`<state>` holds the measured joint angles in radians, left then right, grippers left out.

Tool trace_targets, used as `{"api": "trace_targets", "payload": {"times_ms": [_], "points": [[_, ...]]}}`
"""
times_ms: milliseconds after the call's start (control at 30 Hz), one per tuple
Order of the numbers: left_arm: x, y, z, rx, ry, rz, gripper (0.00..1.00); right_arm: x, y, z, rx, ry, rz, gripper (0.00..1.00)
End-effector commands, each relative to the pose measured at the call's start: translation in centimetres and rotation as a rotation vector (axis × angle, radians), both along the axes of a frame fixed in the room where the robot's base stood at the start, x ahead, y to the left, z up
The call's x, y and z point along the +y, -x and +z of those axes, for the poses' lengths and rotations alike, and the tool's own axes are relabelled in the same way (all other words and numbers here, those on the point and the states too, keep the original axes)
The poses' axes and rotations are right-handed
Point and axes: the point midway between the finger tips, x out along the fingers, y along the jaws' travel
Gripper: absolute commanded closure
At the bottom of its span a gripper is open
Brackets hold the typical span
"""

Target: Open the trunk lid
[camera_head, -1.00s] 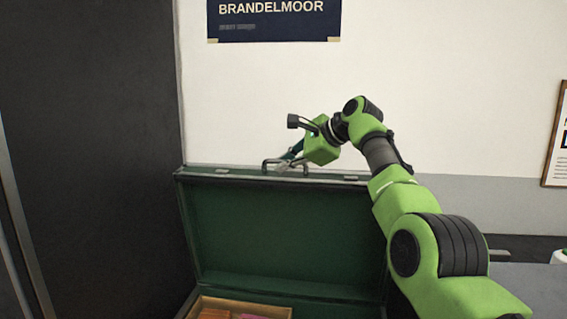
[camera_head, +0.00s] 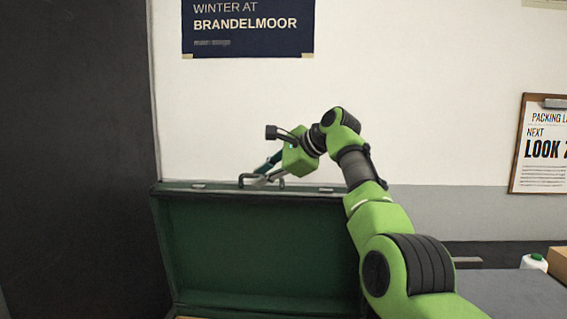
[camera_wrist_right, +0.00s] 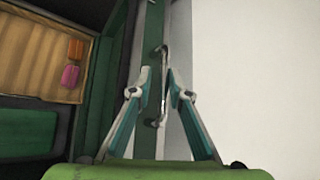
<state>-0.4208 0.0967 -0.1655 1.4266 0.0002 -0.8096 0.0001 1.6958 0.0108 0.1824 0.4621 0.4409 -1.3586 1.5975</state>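The dark green trunk lid (camera_head: 260,245) stands raised, its green inside facing me in the head view. A metal handle (camera_head: 243,181) sits on its top edge; it also shows in the right wrist view (camera_wrist_right: 163,95). My right gripper (camera_head: 262,178) is at this handle. In the right wrist view its two fingers (camera_wrist_right: 158,82) are spread, one on each side of the handle bar, with gaps visible. Whether either finger touches the bar I cannot tell. The trunk's inside, with a tan tray (camera_wrist_right: 40,60), shows at the left of the wrist view. My left gripper is not in view.
A pale wall (camera_head: 420,80) rises behind the lid, and a dark panel (camera_head: 75,150) stands at left. An orange item (camera_wrist_right: 75,49) and a pink item (camera_wrist_right: 70,75) lie in the tray.

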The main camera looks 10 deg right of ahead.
Motion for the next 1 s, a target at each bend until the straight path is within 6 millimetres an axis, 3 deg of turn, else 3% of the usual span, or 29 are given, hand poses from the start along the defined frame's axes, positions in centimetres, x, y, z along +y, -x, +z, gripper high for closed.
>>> {"api": "trace_targets", "payload": {"times_ms": [600, 1000], "points": [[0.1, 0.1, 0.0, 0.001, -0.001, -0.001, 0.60, -5.3, 6.4, 5.2, -0.003, -0.001, -0.003, 0.84], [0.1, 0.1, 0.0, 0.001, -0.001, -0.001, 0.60, -5.7, 7.0, 5.7, -0.002, -0.001, -0.002, 0.84]]}}
